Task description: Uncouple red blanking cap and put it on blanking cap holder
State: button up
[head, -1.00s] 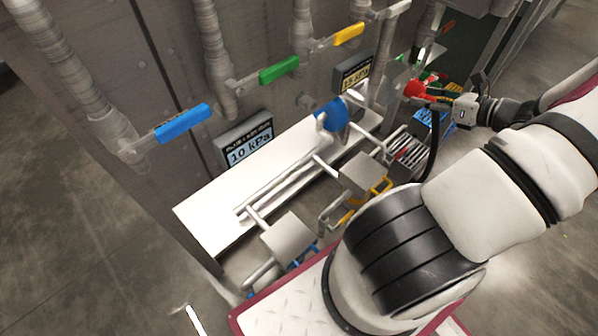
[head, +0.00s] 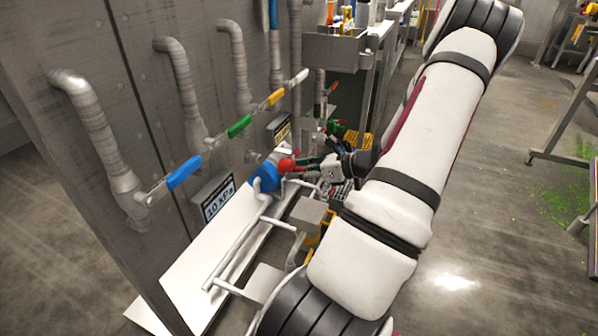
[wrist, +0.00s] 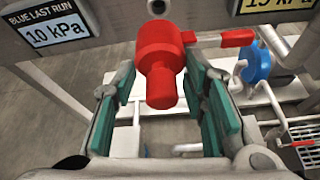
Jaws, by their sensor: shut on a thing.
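The red blanking cap (wrist: 163,62) is between the green-padded fingertips of my gripper (wrist: 158,88) in the wrist view. It has a round body, a narrower stub toward me and a red lever at its right. My gripper is shut on it. In the head view the red cap (head: 287,165) shows at the tip of my gripper (head: 306,165), close to a blue round fitting (head: 266,177). In the wrist view that blue fitting (wrist: 257,62) is to the right, beyond the lever. I cannot tell which part is the cap holder.
A white shelf (head: 190,275) with pipe rails runs along the grey wall. Blue (head: 184,172), green (head: 239,126) and yellow (head: 275,97) valve handles line the wall. A 10 kPa display (wrist: 48,33) is at upper left in the wrist view. Open floor lies to the right.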

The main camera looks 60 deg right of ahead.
aim_at(282, 166)
jog(key=shift+r, duration=0.1)
jog(key=shift+w+a, duration=0.15)
jog(key=shift+w, duration=2.6)
jog(key=shift+w+a, duration=0.15)
jog(key=shift+w, duration=2)
jog(key=o, duration=1.3)
jog(key=shift+o, duration=0.4)
jog(key=v, duration=1.2)
